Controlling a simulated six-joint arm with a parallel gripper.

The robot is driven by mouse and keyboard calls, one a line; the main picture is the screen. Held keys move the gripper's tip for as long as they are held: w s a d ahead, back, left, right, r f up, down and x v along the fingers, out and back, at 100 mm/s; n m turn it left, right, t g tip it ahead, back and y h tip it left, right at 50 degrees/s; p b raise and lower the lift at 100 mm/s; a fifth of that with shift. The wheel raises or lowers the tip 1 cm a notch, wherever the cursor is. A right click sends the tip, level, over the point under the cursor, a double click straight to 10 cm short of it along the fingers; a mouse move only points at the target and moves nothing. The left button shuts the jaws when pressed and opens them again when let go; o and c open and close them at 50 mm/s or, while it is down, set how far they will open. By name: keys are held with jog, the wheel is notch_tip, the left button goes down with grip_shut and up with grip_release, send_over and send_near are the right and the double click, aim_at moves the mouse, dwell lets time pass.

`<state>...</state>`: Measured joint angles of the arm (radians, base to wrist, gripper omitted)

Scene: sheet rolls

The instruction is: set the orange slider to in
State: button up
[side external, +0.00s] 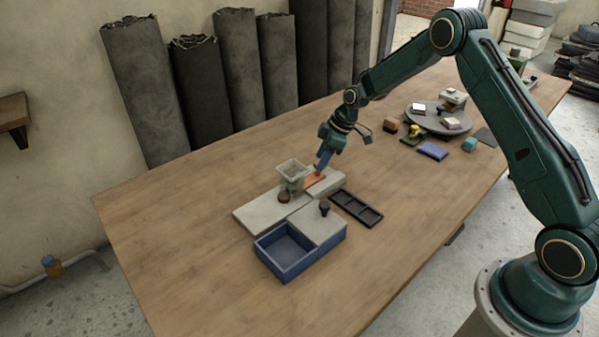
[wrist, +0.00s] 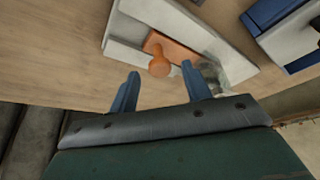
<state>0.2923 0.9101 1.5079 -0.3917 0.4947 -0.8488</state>
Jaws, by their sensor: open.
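The orange slider (side external: 315,180) sits on a pale grey block on the table. In the wrist view the orange slider (wrist: 172,48) is a flat plate in a pale track, with a round orange knob (wrist: 159,67) standing on it. My gripper (side external: 319,171) is right at the slider in the side view, with its fingers partly covering it. In the wrist view my gripper (wrist: 160,80) is open, with blue fingers apart and the knob showing between and just beyond their tips. I cannot tell whether a finger touches the knob.
A clear bin (side external: 292,174) stands beside the slider on the pale board. A blue box with a sliding grey lid (side external: 318,222) is in front, and a black divided tray (side external: 356,209) lies to the right. A turntable (side external: 437,121) with small blocks stands farther back. The table's left is clear.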

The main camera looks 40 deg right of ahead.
aim_at(311, 181)
jog(key=shift+w+a+f, duration=0.1)
jog(key=shift+a+f, duration=0.05)
jog(key=shift+f, duration=0.25)
grip_shut()
jog(key=shift+a, duration=2)
grip_release()
jog(key=shift+d, duration=0.1)
